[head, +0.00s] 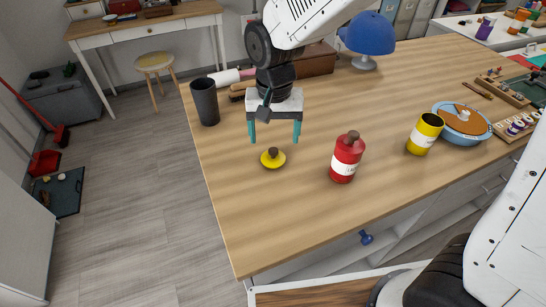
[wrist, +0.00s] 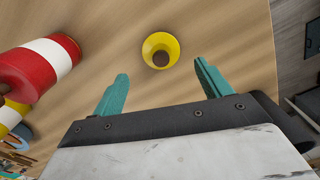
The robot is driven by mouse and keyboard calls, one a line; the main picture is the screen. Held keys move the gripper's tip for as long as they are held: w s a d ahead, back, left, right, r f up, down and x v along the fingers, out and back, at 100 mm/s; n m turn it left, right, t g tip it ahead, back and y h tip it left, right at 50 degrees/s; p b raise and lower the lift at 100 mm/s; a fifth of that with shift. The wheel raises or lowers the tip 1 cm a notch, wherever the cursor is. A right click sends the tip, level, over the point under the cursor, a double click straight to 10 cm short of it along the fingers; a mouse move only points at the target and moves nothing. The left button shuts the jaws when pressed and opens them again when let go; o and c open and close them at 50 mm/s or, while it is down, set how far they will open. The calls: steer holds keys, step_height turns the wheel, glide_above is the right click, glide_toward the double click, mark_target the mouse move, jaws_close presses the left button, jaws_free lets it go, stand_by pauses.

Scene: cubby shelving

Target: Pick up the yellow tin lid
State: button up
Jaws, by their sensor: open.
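The yellow tin lid (head: 273,158) lies flat on the wooden table, with a dark brown round knob on top. In the wrist view the lid (wrist: 148,50) shows from above, a little beyond my fingertips and roughly between their lines. My gripper (head: 274,138) is above the table, just behind the lid in the head view, with its two teal fingers spread apart and nothing between them. In the wrist view my gripper (wrist: 159,78) is also open and empty.
A red tin (head: 346,158) with a dark knob stands right of the lid. A black cup (head: 205,102) stands at the left edge. Table around the lid is clear.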

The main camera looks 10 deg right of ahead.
mark_target(273, 150)
step_height(273, 150, down, 6)
steer(key=shift+s+a+r, duration=0.1)
steer(key=shift+s+a, duration=0.05)
steer(key=c, duration=1)
